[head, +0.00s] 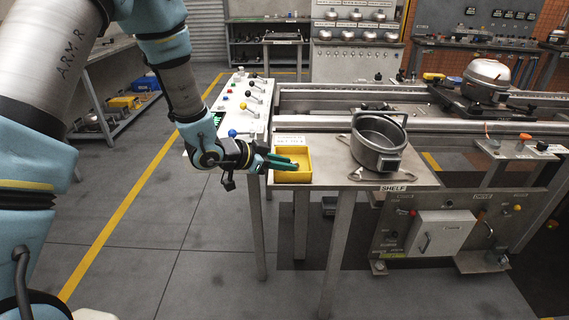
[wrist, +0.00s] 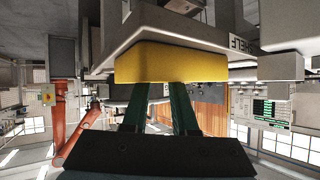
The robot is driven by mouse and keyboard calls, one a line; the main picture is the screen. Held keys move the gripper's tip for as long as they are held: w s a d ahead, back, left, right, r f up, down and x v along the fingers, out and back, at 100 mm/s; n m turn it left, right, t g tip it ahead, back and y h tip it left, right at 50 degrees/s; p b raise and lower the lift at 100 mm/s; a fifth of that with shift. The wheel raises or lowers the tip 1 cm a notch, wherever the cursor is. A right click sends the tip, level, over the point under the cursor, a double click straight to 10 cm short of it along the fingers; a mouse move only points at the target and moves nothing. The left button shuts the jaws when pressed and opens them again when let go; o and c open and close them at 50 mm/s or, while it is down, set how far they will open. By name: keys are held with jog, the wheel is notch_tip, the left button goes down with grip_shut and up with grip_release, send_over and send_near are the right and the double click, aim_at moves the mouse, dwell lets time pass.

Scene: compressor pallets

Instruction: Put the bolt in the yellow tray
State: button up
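The yellow tray (head: 293,178) sits on the left end of the metal shelf in the head view. My gripper (head: 294,164) is at the tray, with its green fingers reaching in from the left across the tray's opening in the picture. In the wrist view the yellow tray (wrist: 170,64) is just beyond the fingertips of my gripper (wrist: 159,88). The two fingers stand apart with a clear gap and nothing seen between them. I cannot make out the bolt in either view. The inside of the tray is partly hidden by the fingers in the head view.
A grey metal pot-like housing (head: 379,142) stands on the shelf (head: 335,178) right of the tray. The floor left of the shelf is clear.

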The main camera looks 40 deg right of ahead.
jog(key=shift+o, duration=1.1)
jog(key=shift+a+r, duration=0.15)
jog(key=shift+r, duration=0.1)
jog(key=v, duration=1.1)
jog(key=shift+a+r+b, duration=0.15)
jog(key=shift+a+b, duration=0.15)
jog(key=shift+b, duration=0.05)
